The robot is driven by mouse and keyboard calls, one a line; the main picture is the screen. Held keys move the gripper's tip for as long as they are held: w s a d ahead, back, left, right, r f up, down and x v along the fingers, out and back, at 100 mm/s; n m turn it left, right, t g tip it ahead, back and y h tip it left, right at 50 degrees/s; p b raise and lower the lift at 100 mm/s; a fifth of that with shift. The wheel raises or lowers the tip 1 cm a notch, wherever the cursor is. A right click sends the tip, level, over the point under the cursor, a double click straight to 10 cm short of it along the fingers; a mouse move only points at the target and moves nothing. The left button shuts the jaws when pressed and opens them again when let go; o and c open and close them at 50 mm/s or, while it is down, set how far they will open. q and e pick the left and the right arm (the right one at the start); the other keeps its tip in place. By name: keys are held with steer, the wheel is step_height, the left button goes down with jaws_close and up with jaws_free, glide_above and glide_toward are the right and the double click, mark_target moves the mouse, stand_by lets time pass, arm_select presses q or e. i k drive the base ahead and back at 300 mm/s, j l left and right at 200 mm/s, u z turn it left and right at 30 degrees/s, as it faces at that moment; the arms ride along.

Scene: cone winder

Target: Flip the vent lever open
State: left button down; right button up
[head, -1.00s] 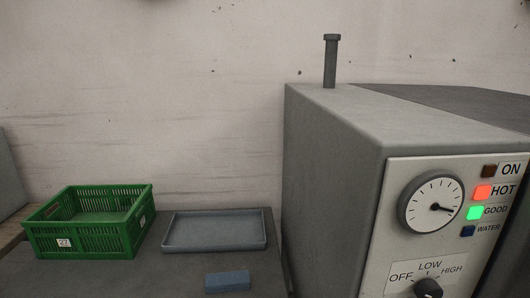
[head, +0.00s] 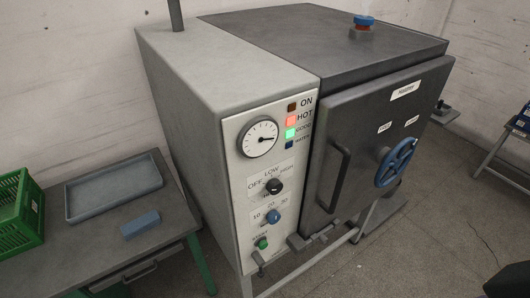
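The steamer-like machine has a grey control housing (head: 190,75) and a dark chamber with a door (head: 350,130). No part is labelled as a vent lever that I can read. A small metal valve with a handle (head: 318,238) sits low at the door's lower left corner. A small grey lever (head: 258,260) hangs below the green start button (head: 262,243). A blue and red fitting (head: 363,23) stands on top of the chamber. I cannot tell which of these is the vent lever. Neither gripper is recognisable in view.
A blue handwheel (head: 396,162) and a long bar handle (head: 340,178) stick out from the door. A table at left holds a green crate (head: 18,215), a grey tray (head: 113,187) and a blue block (head: 140,224). Floor (head: 430,240) is open at right.

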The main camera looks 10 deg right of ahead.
mark_target(261, 269)
steer(key=k+l+z, duration=0.1)
steer(key=z, duration=0.15)
steer(key=l+u, duration=0.45)
steer(key=l, duration=0.3)
steer(key=k+l+u, duration=0.1)
steer(key=l+u, duration=0.35)
steer(key=l, duration=0.25)
